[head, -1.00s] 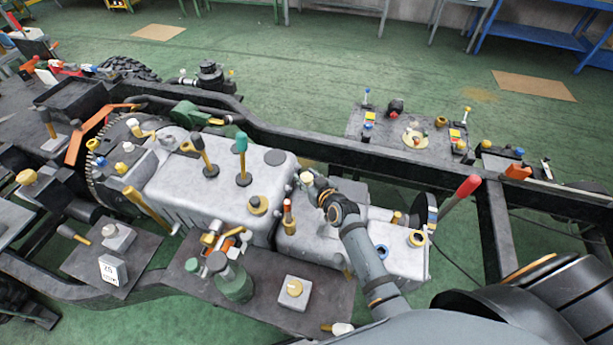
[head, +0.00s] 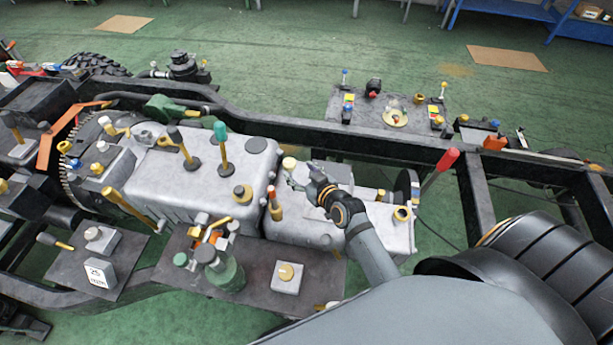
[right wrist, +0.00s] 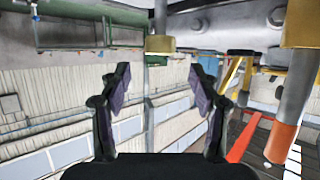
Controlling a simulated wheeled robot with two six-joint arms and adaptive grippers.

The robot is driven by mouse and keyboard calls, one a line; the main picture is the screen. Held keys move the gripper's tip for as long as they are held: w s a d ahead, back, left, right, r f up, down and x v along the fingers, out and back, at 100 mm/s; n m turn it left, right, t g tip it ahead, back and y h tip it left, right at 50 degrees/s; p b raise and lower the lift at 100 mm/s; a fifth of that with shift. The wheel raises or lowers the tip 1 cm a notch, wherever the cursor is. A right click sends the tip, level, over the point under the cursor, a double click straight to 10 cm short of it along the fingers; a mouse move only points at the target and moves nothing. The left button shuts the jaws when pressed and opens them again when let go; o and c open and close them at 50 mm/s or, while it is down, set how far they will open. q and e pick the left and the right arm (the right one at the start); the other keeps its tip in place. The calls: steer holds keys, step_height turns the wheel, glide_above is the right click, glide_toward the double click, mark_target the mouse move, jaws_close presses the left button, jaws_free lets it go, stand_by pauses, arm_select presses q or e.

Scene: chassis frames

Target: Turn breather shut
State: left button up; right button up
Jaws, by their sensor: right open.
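I cannot tell for sure which fitting is the breather. A small pale yellow cap (head: 289,163) stands on the grey gearbox casing (head: 300,226), just beyond my right gripper (head: 297,179). In the right wrist view, a yellow cap on a grey stem (right wrist: 160,44) lies ahead, between the lines of the two fingers. My right gripper (right wrist: 160,78) is open and empty there, with the cap apart from both fingertips. My right arm reaches in from the lower right. My left gripper is out of view.
A red-handled lever (head: 447,159) rises to the right. A green bottle (head: 226,271) stands on a dark plate in front. A black chassis rail (head: 390,147) runs behind.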

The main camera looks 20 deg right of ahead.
steer(key=v, duration=0.4)
steer(key=shift+r, duration=0.1)
stand_by(0.3)
